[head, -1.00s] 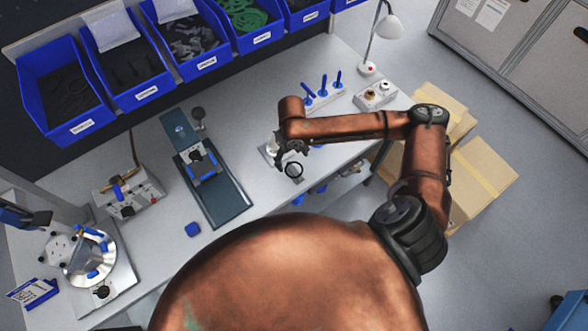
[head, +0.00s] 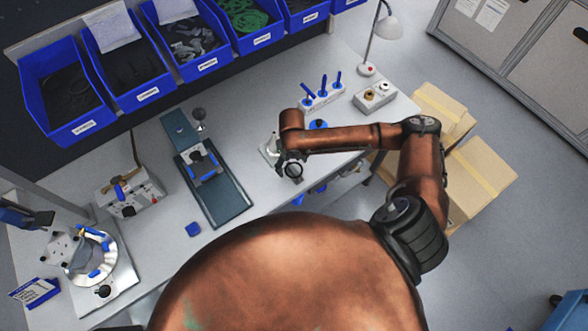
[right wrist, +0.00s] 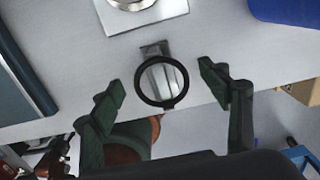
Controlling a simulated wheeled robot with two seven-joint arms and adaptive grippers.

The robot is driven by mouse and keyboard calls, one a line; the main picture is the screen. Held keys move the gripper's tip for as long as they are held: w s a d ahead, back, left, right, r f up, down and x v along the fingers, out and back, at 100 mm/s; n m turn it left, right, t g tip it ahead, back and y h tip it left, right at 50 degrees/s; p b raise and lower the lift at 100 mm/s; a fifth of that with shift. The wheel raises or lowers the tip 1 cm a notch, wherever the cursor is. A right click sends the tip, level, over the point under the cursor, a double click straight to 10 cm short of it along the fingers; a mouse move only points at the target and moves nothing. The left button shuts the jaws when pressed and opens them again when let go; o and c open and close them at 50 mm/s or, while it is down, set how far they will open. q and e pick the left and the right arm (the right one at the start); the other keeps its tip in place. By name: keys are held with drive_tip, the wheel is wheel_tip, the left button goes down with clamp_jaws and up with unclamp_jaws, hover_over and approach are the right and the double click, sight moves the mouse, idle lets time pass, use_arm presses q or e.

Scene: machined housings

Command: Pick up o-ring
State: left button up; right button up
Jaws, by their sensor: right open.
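The o-ring is a thin black ring (right wrist: 138,84) in the right wrist view, seen face-on against a small metal block (right wrist: 157,53) near the bench edge. It also shows in the head view as a small dark ring (head: 294,178) by the front edge of the bench. My right gripper (right wrist: 162,80) is open, with one dark green finger on each side of the ring and a gap to it on both sides. In the head view the right gripper (head: 283,160) is at the ring's upper left. My left gripper is not in view.
A square metal plate with a round part (right wrist: 150,18) lies just beyond the ring. A dark blue fixture plate (head: 228,199) is to the left. A rack with blue-handled tools (head: 323,101) and a lamp (head: 389,27) stand behind. Blue bins (head: 57,92) line the back.

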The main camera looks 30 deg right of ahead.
drive_tip(key=shift+f, duration=0.15)
drive_tip(key=c, duration=1.1)
drive_tip(key=shift+o, duration=0.2)
